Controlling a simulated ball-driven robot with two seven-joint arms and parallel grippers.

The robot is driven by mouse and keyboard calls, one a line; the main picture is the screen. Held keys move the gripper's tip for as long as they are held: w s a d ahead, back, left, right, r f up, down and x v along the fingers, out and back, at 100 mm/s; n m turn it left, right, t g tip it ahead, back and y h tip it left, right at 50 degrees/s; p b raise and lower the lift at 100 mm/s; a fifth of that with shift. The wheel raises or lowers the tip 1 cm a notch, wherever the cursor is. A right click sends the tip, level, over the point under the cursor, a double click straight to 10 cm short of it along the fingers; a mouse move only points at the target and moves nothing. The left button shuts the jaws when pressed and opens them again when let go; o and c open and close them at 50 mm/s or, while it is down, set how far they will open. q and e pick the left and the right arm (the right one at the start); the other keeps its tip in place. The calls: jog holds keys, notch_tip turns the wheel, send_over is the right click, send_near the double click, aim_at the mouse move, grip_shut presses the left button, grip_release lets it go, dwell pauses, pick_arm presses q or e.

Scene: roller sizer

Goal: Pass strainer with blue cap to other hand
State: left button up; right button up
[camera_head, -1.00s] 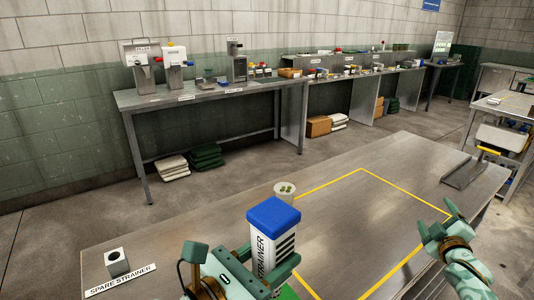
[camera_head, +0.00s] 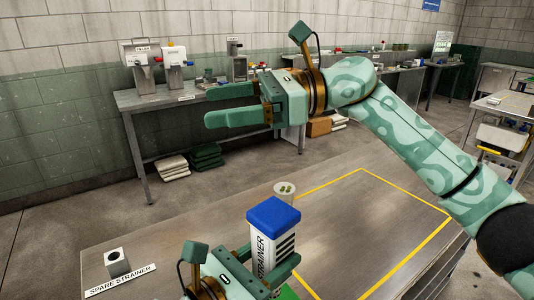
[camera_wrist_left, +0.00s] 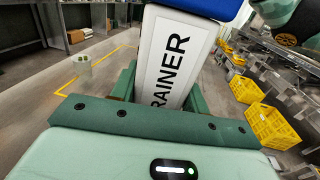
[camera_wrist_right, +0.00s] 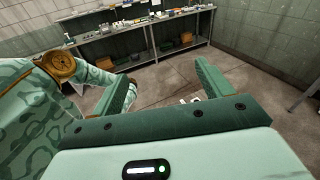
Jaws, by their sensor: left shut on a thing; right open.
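The strainer is a white box-shaped body (camera_head: 262,245) with black "STRAINER" lettering and dark stripes, topped by a blue cap (camera_head: 274,211). It stands upright in my left gripper (camera_head: 268,259), low in the head view. The left wrist view shows its white side (camera_wrist_left: 168,62) between the fingers, with the blue cap cut off at the top edge. My right gripper (camera_head: 207,106) is open and empty, up and to the left of the strainer in the head view, clear of it.
The steel table (camera_head: 190,240) has a yellow taped outline (camera_head: 405,192). A pale cup with green bits (camera_head: 284,190) stands just behind the strainer. A grey holed block (camera_head: 117,262) sits by a "SPARE STRAINER" label (camera_head: 122,281) at left. A loaded bench (camera_head: 160,98) lines the wall.

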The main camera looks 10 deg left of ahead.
jog(key=s+a+f+n+h, duration=0.2)
jog(key=s+n+h, duration=0.2)
jog(key=s+h, duration=0.1)
pick_arm(q)
jog(key=shift+r, duration=0.1)
jog(key=shift+s+a, duration=0.1)
pick_arm(e)
jog(key=n+t+h, duration=0.2)
jog(key=t+h, duration=0.2)
jog(key=h, duration=0.7)
send_over(273, 257)
jog(key=w+a, duration=0.2)
jog(key=w, duration=0.2)
jog(key=f, duration=0.2)
jog(key=shift+s+d+f, duration=0.15)
jog(key=shift+s+f, duration=0.1)
jog(key=shift+f, duration=0.15)
jog(key=shift+d+f+t, duration=0.15)
jog(key=shift+d+t, duration=0.05)
jog(key=shift+t, duration=0.1)
notch_tip(273, 257, down, 12)
jog(key=shift+r, duration=0.2)
